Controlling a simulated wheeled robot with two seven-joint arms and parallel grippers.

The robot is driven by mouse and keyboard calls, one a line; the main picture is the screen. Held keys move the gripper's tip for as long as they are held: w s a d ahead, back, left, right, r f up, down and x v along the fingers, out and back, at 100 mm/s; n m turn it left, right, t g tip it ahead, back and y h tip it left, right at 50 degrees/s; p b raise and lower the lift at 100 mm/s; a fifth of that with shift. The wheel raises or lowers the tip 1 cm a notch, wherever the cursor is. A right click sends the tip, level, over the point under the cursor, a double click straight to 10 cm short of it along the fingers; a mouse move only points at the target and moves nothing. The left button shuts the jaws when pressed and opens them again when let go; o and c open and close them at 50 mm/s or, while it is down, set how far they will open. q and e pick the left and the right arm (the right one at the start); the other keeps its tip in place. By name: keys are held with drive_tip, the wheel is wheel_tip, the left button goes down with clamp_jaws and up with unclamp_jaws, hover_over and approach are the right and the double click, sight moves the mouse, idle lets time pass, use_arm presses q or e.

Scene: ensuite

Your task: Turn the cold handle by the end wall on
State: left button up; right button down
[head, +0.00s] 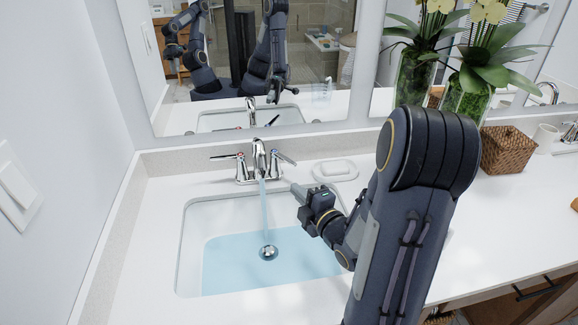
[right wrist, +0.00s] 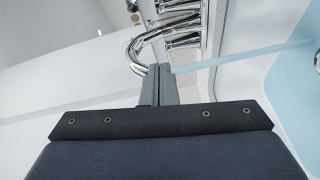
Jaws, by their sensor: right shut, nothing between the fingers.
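The chrome faucet (head: 259,158) stands behind the sink nearest the left end wall (head: 60,110). Its right lever, the cold handle (head: 284,158), has a blue mark and angles toward the front right. The left lever, the hot handle (head: 224,156), has a red mark and points left. Water (head: 264,205) runs from the spout. My right gripper (head: 297,189) is shut and empty, in front of and slightly right of the cold handle, apart from it in the head view. The right wrist view shows its closed fingers (right wrist: 158,72) near the chrome spout (right wrist: 134,55).
The sink basin (head: 190,245) holds blue-tinted water. A white soap dish (head: 335,170) lies right of the faucet. A wicker basket (head: 508,150) and green plants in glass vases (head: 467,98) stand farther right. The mirror (head: 330,75) reflects my arms.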

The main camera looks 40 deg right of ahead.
sight(293, 165)
drive_tip(key=w+d+f+p, duration=0.1)
drive_tip(key=w+d+p, duration=0.2)
drive_tip(key=w, duration=0.7)
drive_tip(key=shift+d+p, duration=0.35)
drive_tip(key=shift+d, duration=0.65)
drive_tip(key=d+b, duration=0.2)
drive_tip(key=shift+f+b, duration=0.25)
drive_tip(key=shift+b, duration=0.1)
drive_tip(key=shift+d+r, duration=0.1)
drive_tip(key=shift+r, duration=0.05)
drive_tip(key=shift+w, duration=0.1)
